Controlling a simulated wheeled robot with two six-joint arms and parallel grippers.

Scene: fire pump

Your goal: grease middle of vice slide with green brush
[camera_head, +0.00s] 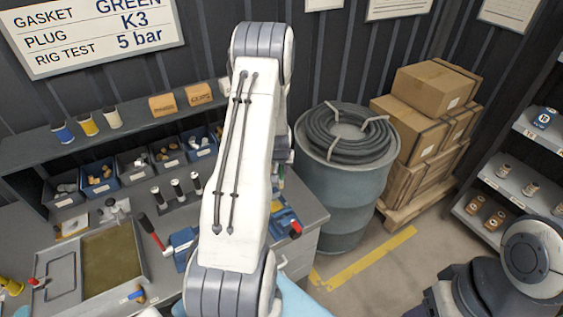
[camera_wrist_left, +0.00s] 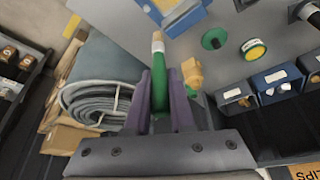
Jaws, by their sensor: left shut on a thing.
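My left gripper (camera_wrist_left: 163,90) is shut on the green brush (camera_wrist_left: 162,85), which stands between its two purple fingers. The pale brush tip (camera_wrist_left: 158,42) points toward the blue vice (camera_wrist_left: 178,12) at the top edge of the left wrist view. A gap shows between tip and vice in that picture; true distance I cannot tell. In the head view the blue vice (camera_head: 183,240) shows left of my left arm; blue metal (camera_head: 284,222) also shows right of it. The vice slide's middle cannot be made out. My right gripper is out of view.
A shallow tray (camera_head: 148,263) and a red-handled tool (camera_head: 150,228) lie left of the vice. Blue bins (camera_head: 100,188) line the bench back. A drum with coiled hose (camera_head: 345,195) stands right.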

